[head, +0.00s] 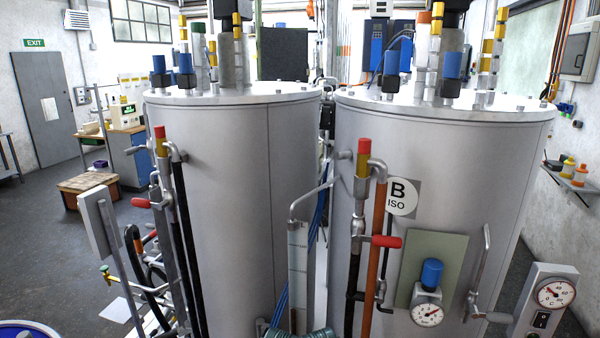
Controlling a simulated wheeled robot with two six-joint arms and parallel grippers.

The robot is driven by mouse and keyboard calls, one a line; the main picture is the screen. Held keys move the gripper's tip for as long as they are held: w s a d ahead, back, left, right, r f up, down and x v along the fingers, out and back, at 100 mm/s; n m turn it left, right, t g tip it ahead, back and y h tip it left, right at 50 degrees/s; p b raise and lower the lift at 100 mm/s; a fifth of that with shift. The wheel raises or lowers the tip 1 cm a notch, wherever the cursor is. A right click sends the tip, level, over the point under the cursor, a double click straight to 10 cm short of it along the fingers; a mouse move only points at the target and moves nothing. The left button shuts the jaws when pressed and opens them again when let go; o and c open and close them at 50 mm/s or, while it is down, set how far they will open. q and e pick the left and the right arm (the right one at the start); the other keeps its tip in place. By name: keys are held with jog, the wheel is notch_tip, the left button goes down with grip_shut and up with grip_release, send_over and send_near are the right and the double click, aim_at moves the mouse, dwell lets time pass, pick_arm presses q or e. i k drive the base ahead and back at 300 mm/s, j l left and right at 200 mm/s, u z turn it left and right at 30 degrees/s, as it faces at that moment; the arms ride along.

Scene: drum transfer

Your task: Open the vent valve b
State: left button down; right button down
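Neither of my grippers is in view.
A similar grey tank (230,190) stands close on the left, with pipes and red handles on its left side. A gauge with a blue cap (427,314) sits on the right tank. A dial box (545,300) stands lower right. Open floor (45,260) lies left.

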aim_at(504, 318)
jog(key=z, duration=1.4)
jog(key=j+z, duration=0.35)
jog(key=j, duration=0.4)
jog(key=i, duration=0.05)
